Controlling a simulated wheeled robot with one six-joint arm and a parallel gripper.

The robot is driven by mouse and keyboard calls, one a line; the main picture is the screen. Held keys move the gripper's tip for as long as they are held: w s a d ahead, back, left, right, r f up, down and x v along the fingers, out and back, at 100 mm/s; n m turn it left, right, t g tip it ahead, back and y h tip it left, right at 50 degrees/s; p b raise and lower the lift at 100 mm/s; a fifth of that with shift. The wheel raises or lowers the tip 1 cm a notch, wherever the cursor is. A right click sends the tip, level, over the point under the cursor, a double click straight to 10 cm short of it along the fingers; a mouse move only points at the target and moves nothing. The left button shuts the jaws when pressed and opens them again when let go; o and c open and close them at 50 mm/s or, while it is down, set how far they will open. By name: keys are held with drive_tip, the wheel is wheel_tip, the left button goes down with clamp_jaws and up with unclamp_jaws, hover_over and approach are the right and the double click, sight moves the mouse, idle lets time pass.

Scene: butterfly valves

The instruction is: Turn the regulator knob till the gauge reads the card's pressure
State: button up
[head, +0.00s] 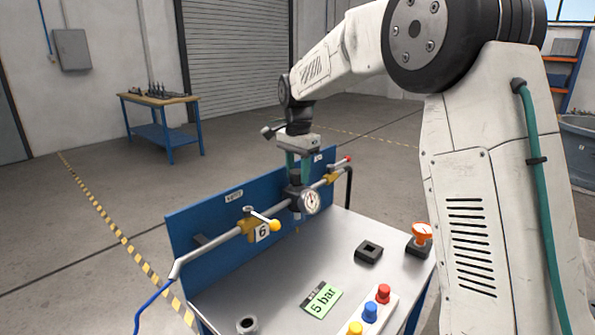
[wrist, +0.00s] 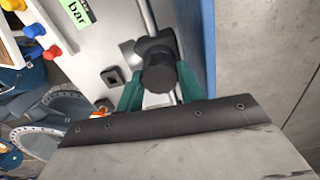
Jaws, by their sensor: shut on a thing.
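The regulator knob (wrist: 159,76) is a dark round knob on top of the regulator body on the pipe. My gripper (wrist: 158,90) comes down from above with a green finger on each side of the knob, shut on it. In the head view my gripper (head: 301,162) hides most of the knob. The round white gauge (head: 310,201) sits on the front of the regulator; its needle is too small to read surely. The green card (head: 321,299) lies on the bench and reads "5 bar"; part of it shows in the wrist view (wrist: 78,12).
A pipe (head: 215,248) runs along the blue back panel (head: 200,218), with a yellow-handled valve (head: 265,220) marked 6. On the grey bench (head: 340,238) stand a black square block (head: 369,252), an orange-topped part (head: 421,235), a ring (head: 247,325) and coloured buttons (head: 370,311).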

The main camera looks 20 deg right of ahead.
sight(298, 171)
drive_tip(key=shift+w+r, duration=0.1)
drive_tip(key=shift+r, duration=0.05)
drive_tip(key=o, duration=1)
drive_tip(key=shift+d, duration=0.1)
wheel_tip(298, 171, up, 8)
drive_tip(key=shift+f, duration=0.15)
